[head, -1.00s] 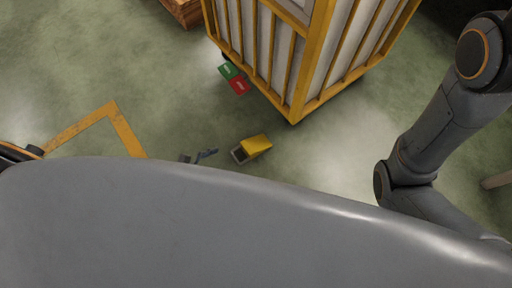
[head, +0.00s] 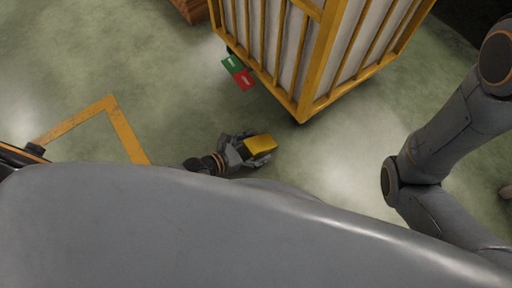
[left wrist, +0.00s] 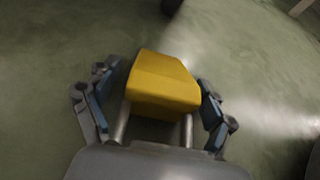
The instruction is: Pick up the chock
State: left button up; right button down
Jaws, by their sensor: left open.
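The yellow chock (head: 260,145) lies on the green floor near the corner of the yellow-framed cart. My left gripper (head: 246,147) is at its left end in the head view, with the fingers open. In the left wrist view the chock (left wrist: 163,82) sits between the two open fingers of my left gripper (left wrist: 156,100), with a gap on either side. Two metal rods run from the chock toward the palm. My right arm shows at the right of the head view, but its gripper is not visible.
The yellow-framed cart (head: 302,62) with white panels stands just beyond the chock. A green and red sign (head: 238,72) is at its lower left edge. A wooden box (head: 190,8) is at the top. The floor between is clear.

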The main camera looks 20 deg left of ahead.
pick_arm(q)
jog(key=c, duration=1.4)
jog(key=shift+c, duration=0.2)
jog(key=shift+r, duration=0.1)
